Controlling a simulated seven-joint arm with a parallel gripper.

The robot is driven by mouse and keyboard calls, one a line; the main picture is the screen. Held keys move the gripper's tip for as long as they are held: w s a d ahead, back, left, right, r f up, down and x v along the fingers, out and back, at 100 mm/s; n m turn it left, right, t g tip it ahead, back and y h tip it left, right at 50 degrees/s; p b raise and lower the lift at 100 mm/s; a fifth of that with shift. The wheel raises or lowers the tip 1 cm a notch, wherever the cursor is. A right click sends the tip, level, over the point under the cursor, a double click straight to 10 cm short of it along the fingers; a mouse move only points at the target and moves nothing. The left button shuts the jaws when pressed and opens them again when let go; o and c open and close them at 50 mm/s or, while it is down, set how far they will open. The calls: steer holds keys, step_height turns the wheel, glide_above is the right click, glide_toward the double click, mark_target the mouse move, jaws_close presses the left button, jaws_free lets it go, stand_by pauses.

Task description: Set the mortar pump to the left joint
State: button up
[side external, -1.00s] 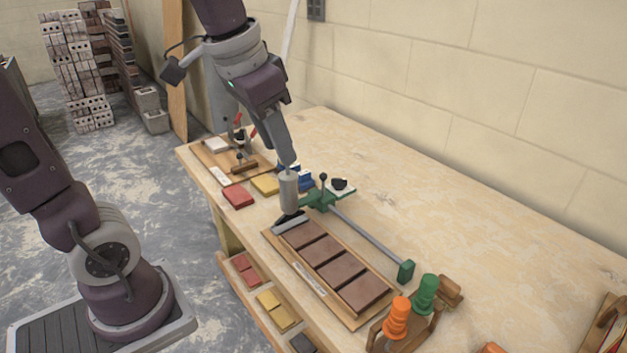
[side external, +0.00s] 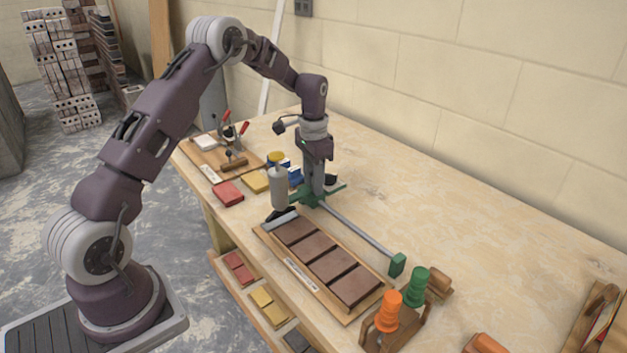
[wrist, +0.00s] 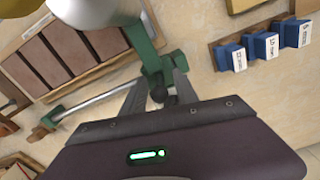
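The mortar pump is a grey cylinder (side external: 278,188) with a yellow top, on a green carriage (side external: 305,198) at the left end of a metal rail (side external: 360,235). Its dark nozzle sits over the left end of a wooden board (side external: 300,287) holding a row of brown bricks with gaps between them. The wrist view shows the green carriage (wrist: 150,60) and a dark knob (wrist: 158,94) on it. My gripper (wrist: 160,92) is low over the carriage, its fingers apart on either side of the knob. Whether they touch it cannot be told. My gripper hides the knob in the side view.
A green block (side external: 397,264) ends the rail. Orange (side external: 389,312) and green (side external: 415,286) handled tools stand at the front right. Blue labelled blocks (wrist: 262,46) lie near the carriage. A red block (side external: 228,193) and a clamp board lie at left.

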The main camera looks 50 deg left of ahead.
jaws_close()
steer(key=shift+a, duration=0.25)
stand_by(1.2)
